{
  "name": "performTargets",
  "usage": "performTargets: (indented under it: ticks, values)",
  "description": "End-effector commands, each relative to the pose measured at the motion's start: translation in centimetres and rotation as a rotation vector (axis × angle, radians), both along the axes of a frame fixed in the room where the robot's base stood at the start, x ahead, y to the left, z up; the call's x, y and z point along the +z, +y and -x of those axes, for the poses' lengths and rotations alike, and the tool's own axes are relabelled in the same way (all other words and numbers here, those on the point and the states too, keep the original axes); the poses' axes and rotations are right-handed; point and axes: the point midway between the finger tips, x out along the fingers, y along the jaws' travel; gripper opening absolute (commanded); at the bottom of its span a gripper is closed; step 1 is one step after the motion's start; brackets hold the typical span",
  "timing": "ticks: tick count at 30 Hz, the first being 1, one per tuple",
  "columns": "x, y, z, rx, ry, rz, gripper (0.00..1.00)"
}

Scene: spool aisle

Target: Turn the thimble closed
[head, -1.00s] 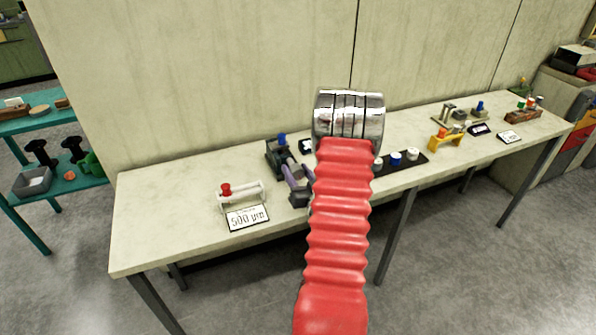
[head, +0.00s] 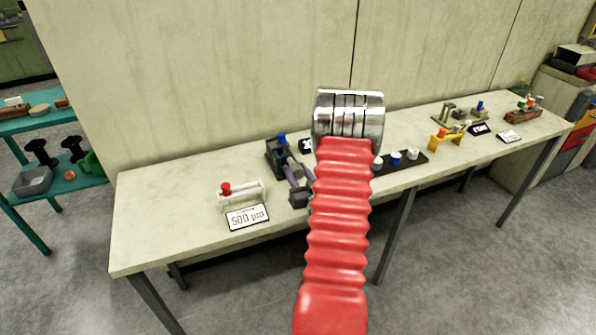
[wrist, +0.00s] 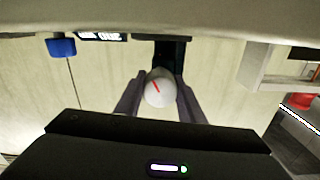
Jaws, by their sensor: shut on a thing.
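The thimble (wrist: 160,92) is a pale round knob with a red line on its end, in the middle of the wrist view. My gripper (wrist: 159,80) has its two dark fingers shut on it, one on each side. The red line slants from upper left to lower right. A dark frame part (wrist: 171,53) runs behind the thimble. In the head view the dark instrument (head: 277,158) with a blue knob stands on the bench, and my gripper (head: 294,178) is at its near side. The thimble is too small to make out there, and my red arm covers the area to the right.
The bench (head: 150,225) carries a white stand with a red knob (head: 241,192), a white label card (head: 247,217) and a dark strip with blue and white knobs (head: 412,158). A yellow bracket (head: 445,140) stands further right. A wall rises behind the bench.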

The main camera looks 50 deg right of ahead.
Motion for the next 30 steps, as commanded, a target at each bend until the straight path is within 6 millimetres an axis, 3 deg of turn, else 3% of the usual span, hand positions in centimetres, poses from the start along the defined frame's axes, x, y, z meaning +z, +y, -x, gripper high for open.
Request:
performTargets:
  ticks: [3,4,12,23,30]
  values:
    - [0.0,-0.2,0.2,-0.008,0.0,-0.001,0.13]
    - [0.0,-0.3,0.2,-0.008,0.0,-0.001,0.36]
    - [0.0,-0.1,0.1,-0.004,0.0,-0.001,0.54]
    - [0.0,0.2,0.5,-0.003,0.001,-0.002,0.54]
    - [-0.1,1.5,3.0,-0.005,0.001,-0.003,0.54]
